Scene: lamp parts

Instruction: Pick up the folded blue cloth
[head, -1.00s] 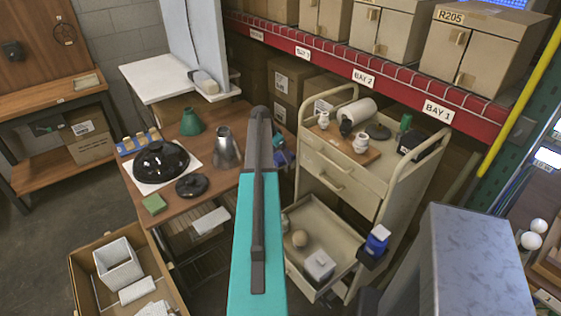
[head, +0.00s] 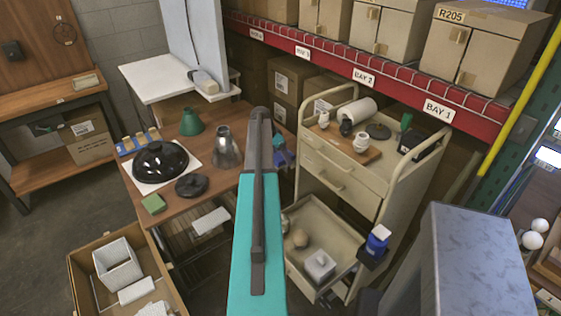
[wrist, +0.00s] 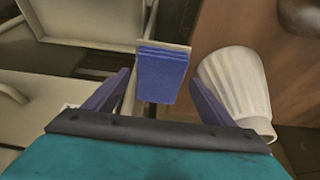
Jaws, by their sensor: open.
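The folded blue cloth (wrist: 163,75) shows in the wrist view, ahead of and between my fingers. Its stacked folds show at the top, with a pale strip along that edge. My gripper (wrist: 159,84) is open, with a purple-blue finger on each side of the cloth and gaps visible at both sides. I cannot tell how far the cloth lies beyond the fingertips. In the head view, my arm hides much of this spot. Only blue parts of my gripper (head: 283,154) show to the right of the arm, and I cannot single out the cloth there.
A pale ribbed cone-shaped part (wrist: 236,88) stands close to my right finger in the wrist view. The wooden table (head: 220,180) holds a black dome (head: 160,161) and green cone (head: 191,122). The cream cart (head: 340,187) stands right, its lower drawer open.

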